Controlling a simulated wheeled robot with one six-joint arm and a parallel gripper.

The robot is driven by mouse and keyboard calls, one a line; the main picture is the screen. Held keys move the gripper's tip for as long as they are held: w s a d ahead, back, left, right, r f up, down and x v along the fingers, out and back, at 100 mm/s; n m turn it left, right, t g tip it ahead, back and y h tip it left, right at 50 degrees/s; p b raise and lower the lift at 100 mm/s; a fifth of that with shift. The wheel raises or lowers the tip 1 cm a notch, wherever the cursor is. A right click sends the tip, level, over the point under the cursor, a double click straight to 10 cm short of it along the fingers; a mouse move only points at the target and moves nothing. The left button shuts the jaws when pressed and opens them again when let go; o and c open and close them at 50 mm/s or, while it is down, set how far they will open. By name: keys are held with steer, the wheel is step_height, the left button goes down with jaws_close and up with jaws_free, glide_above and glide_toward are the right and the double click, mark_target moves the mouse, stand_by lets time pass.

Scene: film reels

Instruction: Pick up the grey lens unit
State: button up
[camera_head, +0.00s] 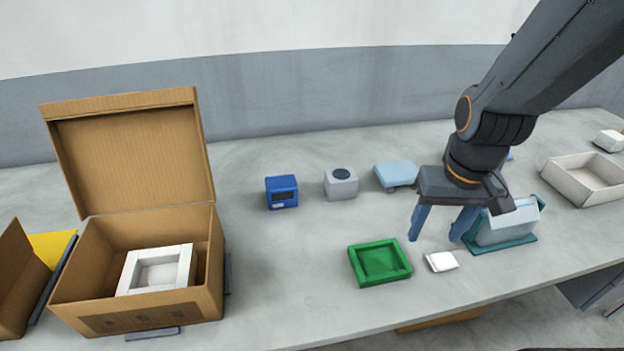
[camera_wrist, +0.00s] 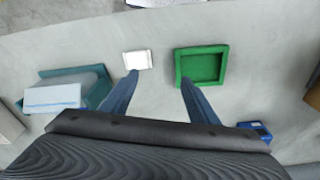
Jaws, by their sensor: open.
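The grey lens unit (camera_head: 341,184) is a small light grey block with a dark round lens on top. It stands on the table in the head view, between a blue box and a light blue block. I cannot make it out in the wrist view. My gripper (camera_head: 436,238) is open and empty, its two blue fingers pointing down above the table, to the right of the lens unit and nearer the front edge. The fingers also show in the wrist view (camera_wrist: 162,82), spread apart with bare table between them.
A blue box (camera_head: 282,191) and a light blue block (camera_head: 396,175) flank the lens unit. A green tray (camera_head: 362,276), a small white item (camera_head: 441,261) and a teal holder (camera_head: 503,246) lie nearer the front. An open cardboard box (camera_head: 75,287) stands left; a pale tray (camera_head: 568,186) lies right.

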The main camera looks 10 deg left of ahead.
steer(key=shift+o, duration=1.4)
steer(key=w+a+r+n, duration=0.1)
steer(key=w+a+n, duration=0.2)
steer(key=w, duration=0.3)
steer(key=w+a+n+p, duration=0.1)
steer(key=w+a+n, duration=0.2)
steer(key=w+n, duration=0.3)
steer(key=shift+w+a+r+g, duration=0.15)
steer(key=shift+a+r+g, duration=0.15)
steer(key=shift+a+r, duration=0.05)
steer(key=n+p, duration=0.1)
steer(key=n, duration=1.1)
glide_above(341, 174)
steer(key=shift+d+f+g, duration=0.1)
steer(key=shift+d+g, duration=0.2)
steer(key=shift+d, duration=0.15)
steer(key=shift+w+a+f, duration=0.1)
steer(key=shift+f, duration=0.1)
steer(key=f+p, duration=0.1)
steer(key=f, duration=0.1)
steer(key=f+p, duration=0.1)
steer(key=f, duration=0.1)
steer(key=f+p, duration=0.1)
steer(key=f, duration=0.1)
steer(key=shift+s+a+f, duration=0.1)
steer(key=shift+s+a, duration=0.1)
steer(key=shift+a, duration=0.1)
steer(key=shift+w+f, duration=0.1)
steer(key=shift+f, duration=0.45)
steer(key=shift+c, duration=0.5)
